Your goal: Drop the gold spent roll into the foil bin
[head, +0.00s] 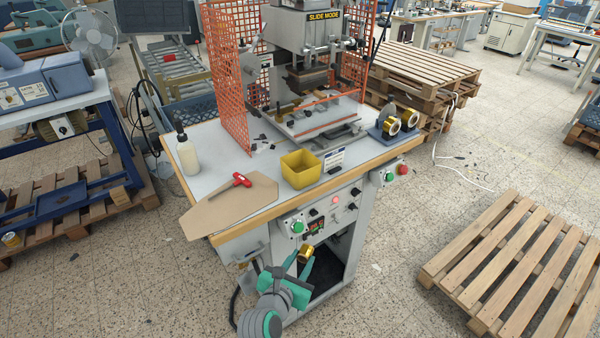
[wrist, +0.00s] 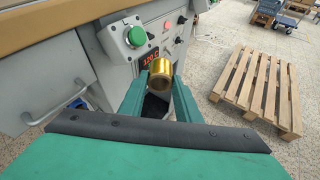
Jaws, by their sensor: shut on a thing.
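A gold roll (head: 305,253) is held in front of the machine's cabinet, below the control panel. My gripper (head: 302,262) is shut on it with teal fingers. In the wrist view, the gold roll (wrist: 161,88) sits between the fingertips of my gripper (wrist: 160,84), its hollow end partly showing. A yellow open bin (head: 300,170) stands on the tabletop above and behind my gripper. A dark opening (head: 327,276) lies low in the cabinet, behind the roll. No readable label shows which container is the foil bin.
The worktable (head: 220,150) holds a red-handled tool (head: 241,180) on a brown board, a white bottle (head: 187,155) and a blue stand with gold rolls (head: 391,126). A wooden pallet (head: 515,262) lies at right. Open floor separates it from the machine.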

